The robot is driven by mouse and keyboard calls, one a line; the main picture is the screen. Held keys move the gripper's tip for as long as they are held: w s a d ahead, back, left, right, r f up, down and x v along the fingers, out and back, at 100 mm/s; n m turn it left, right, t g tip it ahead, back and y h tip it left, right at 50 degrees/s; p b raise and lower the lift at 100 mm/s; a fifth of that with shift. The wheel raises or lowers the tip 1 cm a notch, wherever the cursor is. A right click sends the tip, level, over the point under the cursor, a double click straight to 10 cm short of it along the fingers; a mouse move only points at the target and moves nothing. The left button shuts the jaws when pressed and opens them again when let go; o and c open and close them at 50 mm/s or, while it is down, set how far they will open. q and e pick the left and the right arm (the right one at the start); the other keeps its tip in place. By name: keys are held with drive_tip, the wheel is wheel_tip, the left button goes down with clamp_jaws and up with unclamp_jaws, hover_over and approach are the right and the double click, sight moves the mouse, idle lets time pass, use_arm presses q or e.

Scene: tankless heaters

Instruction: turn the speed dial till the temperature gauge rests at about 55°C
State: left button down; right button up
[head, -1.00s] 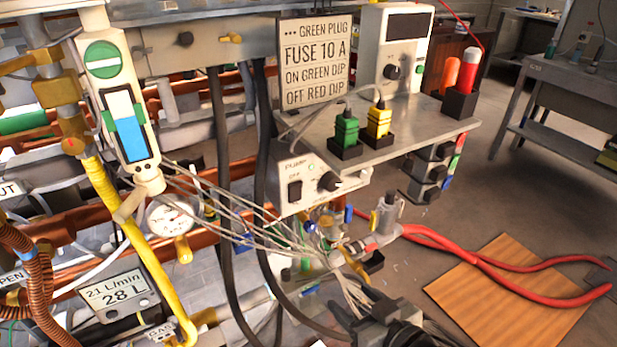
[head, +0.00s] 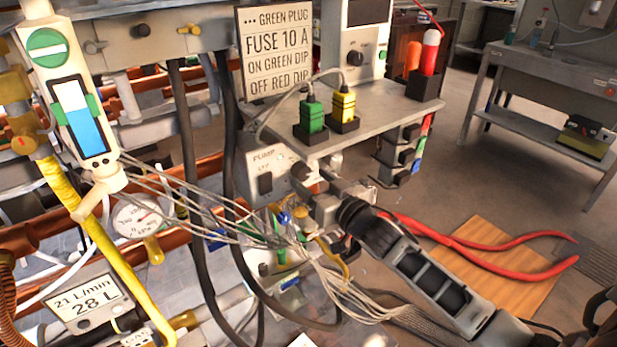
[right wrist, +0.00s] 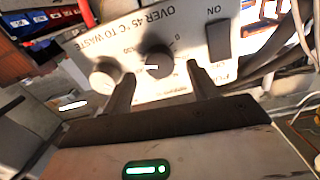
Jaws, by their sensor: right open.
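The black speed dial (right wrist: 158,60) sits on the pale pump box in the right wrist view, with a white pointer and a printed scale. In the head view the dial (head: 301,170) is partly covered by my right gripper (head: 317,190). My right gripper (right wrist: 161,74) is open, one finger on either side of the dial; I cannot tell whether they touch it. A round white gauge (head: 138,216) hangs on the pipes at the left; its reading is too small to tell, and I cannot confirm it shows temperature. My left gripper is out of view.
The pump box (head: 252,160) has a black switch (head: 265,182) beside the dial. A shelf (head: 385,105) with green and yellow plugs overhangs it. Loose pale wires (head: 215,210) and black cables (head: 190,170) run close by. A second knob (right wrist: 103,73) is beside the dial.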

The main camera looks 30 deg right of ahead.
sight(302, 172)
drive_tip(key=shift+w+a, duration=0.15)
drive_tip(key=shift+w, duration=0.95)
drive_tip(key=c, duration=1)
